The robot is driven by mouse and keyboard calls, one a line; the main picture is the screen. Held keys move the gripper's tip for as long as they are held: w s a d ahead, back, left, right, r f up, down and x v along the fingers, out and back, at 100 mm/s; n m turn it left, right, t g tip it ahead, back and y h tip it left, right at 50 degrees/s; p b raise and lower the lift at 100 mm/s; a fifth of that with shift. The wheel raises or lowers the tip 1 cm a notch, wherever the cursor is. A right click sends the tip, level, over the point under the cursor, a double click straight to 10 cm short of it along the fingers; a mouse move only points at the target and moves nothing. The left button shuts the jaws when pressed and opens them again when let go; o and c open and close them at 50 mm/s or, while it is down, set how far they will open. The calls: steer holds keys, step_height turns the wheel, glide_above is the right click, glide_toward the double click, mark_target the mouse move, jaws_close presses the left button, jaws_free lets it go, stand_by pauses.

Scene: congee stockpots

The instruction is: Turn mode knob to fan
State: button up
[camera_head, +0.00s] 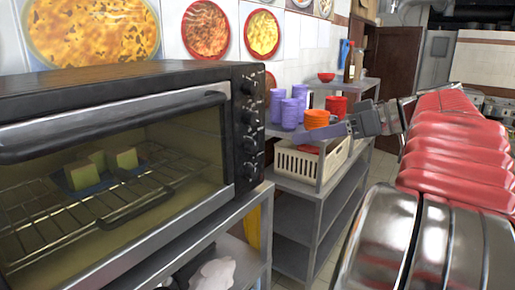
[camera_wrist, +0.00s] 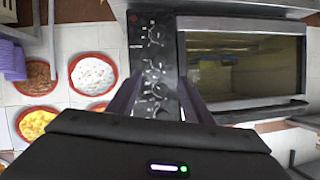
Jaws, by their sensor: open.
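The black toaster oven (camera_head: 130,150) stands at the left in the head view, its glass door shut. Its control panel (camera_head: 249,130) on the right edge carries a column of black knobs (camera_head: 249,117). In the wrist view the panel (camera_wrist: 140,55) shows white markings, too small to tell which knob is the mode knob. My gripper (camera_head: 305,136) is right of the panel in the head view, pointing at it and apart from it. In the wrist view my gripper (camera_wrist: 160,82) is open, its fingers either side of the lower knobs, with nothing between them held.
A grey shelf (camera_head: 312,188) right of the oven holds purple cups (camera_head: 290,112), orange and red bowls (camera_head: 316,118) and a cream basket (camera_head: 297,162). Food plates (camera_head: 205,30) hang on the tiled wall. Two pale green blocks (camera_head: 82,174) sit inside the oven.

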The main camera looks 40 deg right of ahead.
mark_target(255, 148)
steer(key=x, duration=1.3)
steer(key=shift+w+a+f, duration=0.1)
steer(key=shift+w+f, duration=0.05)
steer(key=shift+w, duration=0.1)
steer(key=shift+c, duration=0.3)
